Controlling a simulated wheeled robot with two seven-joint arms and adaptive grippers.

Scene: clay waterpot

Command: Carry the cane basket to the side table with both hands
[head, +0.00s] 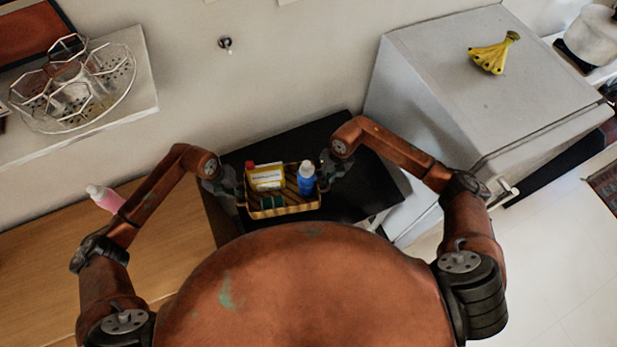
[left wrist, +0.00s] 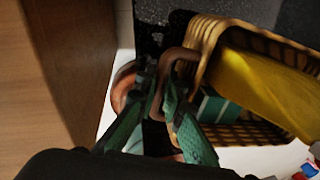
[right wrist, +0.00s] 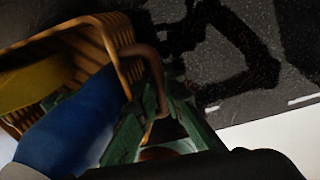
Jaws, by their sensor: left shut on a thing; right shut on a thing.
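The cane basket (head: 285,211) is over the black side table (head: 290,140), near its front; I cannot tell whether it rests on it. It holds a yellow container (head: 266,178) with a red cap, a blue bottle (head: 306,184) with a white cap and something green. My left gripper (head: 235,190) is shut on the brown handle at the basket's left end, which shows in the left wrist view (left wrist: 180,58). My right gripper (head: 326,168) is shut on the handle at the right end, seen in the right wrist view (right wrist: 152,60).
A wooden counter (head: 40,260) with a pink bottle (head: 105,198) stands to the left. A white cabinet (head: 455,85) with bananas (head: 493,53) stands close on the right. A shelf with a wire rack (head: 75,90) is at the upper left. The wall is behind the table.

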